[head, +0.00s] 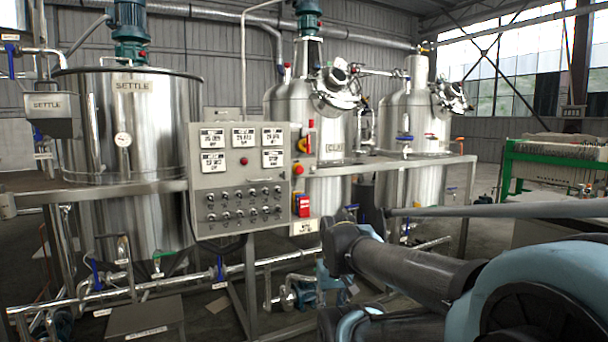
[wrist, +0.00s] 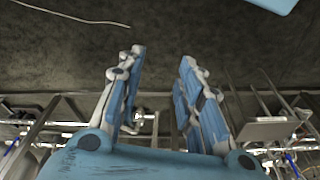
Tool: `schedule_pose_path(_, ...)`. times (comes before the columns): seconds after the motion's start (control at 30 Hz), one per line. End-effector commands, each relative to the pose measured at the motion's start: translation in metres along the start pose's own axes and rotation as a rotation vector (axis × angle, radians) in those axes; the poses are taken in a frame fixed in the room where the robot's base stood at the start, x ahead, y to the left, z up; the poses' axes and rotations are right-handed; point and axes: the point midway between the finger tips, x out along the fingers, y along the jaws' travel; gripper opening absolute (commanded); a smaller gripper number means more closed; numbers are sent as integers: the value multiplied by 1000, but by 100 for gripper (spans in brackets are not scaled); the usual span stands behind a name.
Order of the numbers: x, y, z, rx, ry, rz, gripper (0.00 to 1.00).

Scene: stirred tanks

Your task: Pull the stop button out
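A grey control panel (head: 240,222) stands left of centre in the head view. On the narrow box at its right side are a red and yellow rotary-looking control (head: 303,145), a round red button (head: 299,170) below it, and a red switch (head: 303,206) lower down. The round red button looks like the stop button; its label and whether it is pushed in are too small to tell. My gripper (wrist: 162,57) shows in the wrist view with its two fingers apart and nothing between them. It points at bare floor, and no button shows there. The head view shows my arm at lower right, apart from the panel.
Steel tanks stand behind the panel: a large open one (head: 160,110) at left and two closed ones (head: 400,120) at right. A horizontal rail (head: 110,193) and low pipes (head: 140,288) run along the front. A green-framed machine (head: 545,160) stands at far right.

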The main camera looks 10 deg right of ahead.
Motion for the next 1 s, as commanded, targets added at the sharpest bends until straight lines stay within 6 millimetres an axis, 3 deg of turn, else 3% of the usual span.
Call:
schedule_pose_path(0.13, -7, -4, 3, 26, 20, -17, 51)
schedule_pose_path(0.27, -14, -18, -21, 152, 57, -99, 51)
schedule_pose_path(0.37, -25, -38, -55, 330, 99, -219, 51)
schedule_pose_path(0.5, -50, -62, -115, 645, 147, -430, 51)
schedule_pose_path(0.67, -84, -74, -189, 1011, 159, -690, 51)
schedule_pose_path(0.87, -130, -59, -281, 1464, 105, -1041, 51)
schedule_pose_path(1.0, -160, -30, -340, 1763, 14, -1306, 51)
